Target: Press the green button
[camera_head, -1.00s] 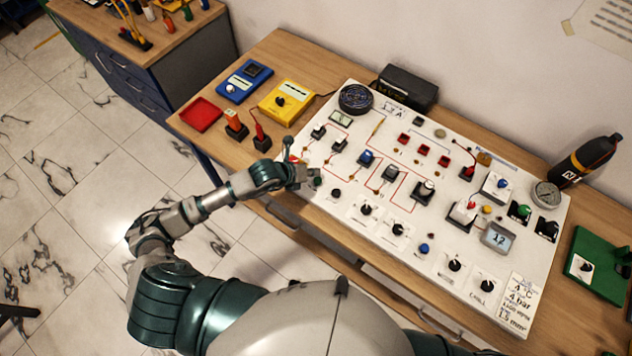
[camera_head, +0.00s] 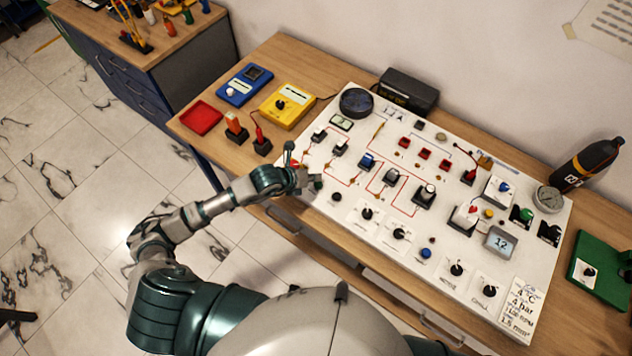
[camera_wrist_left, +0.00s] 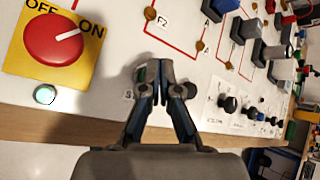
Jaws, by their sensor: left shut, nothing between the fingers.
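My left gripper (camera_wrist_left: 155,95) is shut and empty. It is over the panel's near edge, to the right of this button and apart from it. A dark green part shows partly behind its left finger. In the head view my left gripper (camera_head: 312,183) is at the panel's near left corner, and my wrist hides this button. A larger green dome (camera_head: 526,214) is on the panel's right side.
The white panel (camera_head: 345,228) carries several knobs, switches and wires. A black knob (camera_wrist_left: 190,90) is close to the gripper's right finger. A red tray (camera_head: 201,118) and a yellow meter (camera_head: 287,105) lie on the wooden table (camera_head: 283,60) beyond my left arm.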

